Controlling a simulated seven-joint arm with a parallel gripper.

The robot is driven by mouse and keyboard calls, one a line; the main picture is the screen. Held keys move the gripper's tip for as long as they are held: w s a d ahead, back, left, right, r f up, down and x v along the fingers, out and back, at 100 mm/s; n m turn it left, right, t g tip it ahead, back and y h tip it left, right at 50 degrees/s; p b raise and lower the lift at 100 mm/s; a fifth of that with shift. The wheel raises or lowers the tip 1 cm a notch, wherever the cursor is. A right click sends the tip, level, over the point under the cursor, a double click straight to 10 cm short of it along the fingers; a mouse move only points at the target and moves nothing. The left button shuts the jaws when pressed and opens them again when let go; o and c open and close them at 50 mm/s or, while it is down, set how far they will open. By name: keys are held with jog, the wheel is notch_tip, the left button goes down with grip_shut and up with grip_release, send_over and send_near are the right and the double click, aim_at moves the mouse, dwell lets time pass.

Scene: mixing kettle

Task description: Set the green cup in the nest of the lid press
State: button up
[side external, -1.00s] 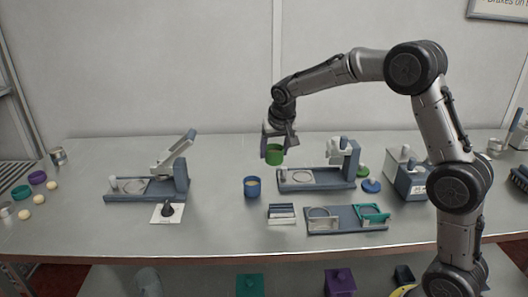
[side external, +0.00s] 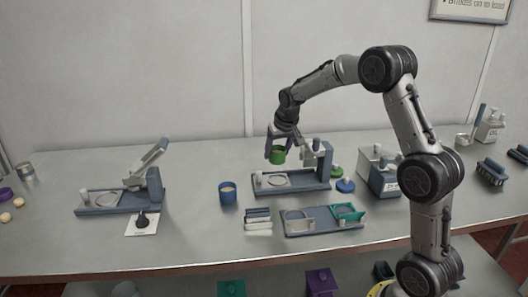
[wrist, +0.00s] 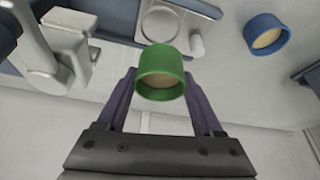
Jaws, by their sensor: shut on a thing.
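The green cup (side external: 278,156) is held upright, with tan contents showing inside it in the wrist view (wrist: 160,72). My gripper (side external: 278,150) is shut on it, one finger on each side in the wrist view (wrist: 160,95). The cup hangs in the air above or just behind the middle press (side external: 305,180); the exact offset is hard to tell. This press has a blue-grey base, an upright column at its right end and a round ring nest (side external: 275,180). The ring also shows in the wrist view (wrist: 160,20), partly behind the cup, and looks empty.
A blue cup (side external: 228,193) with tan contents stands left of the press. Another station (side external: 120,198) with a raised tilted arm is further left. A green-and-grey fixture (side external: 322,220) lies in front.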

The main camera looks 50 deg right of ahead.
jog(key=shift+s+d+f, duration=0.15)
jog(key=shift+d+f, duration=0.05)
jog(key=shift+f, duration=2.75)
jog(key=shift+f, duration=0.75)
jog(key=o, duration=1.4)
jog(key=shift+r, duration=3.5)
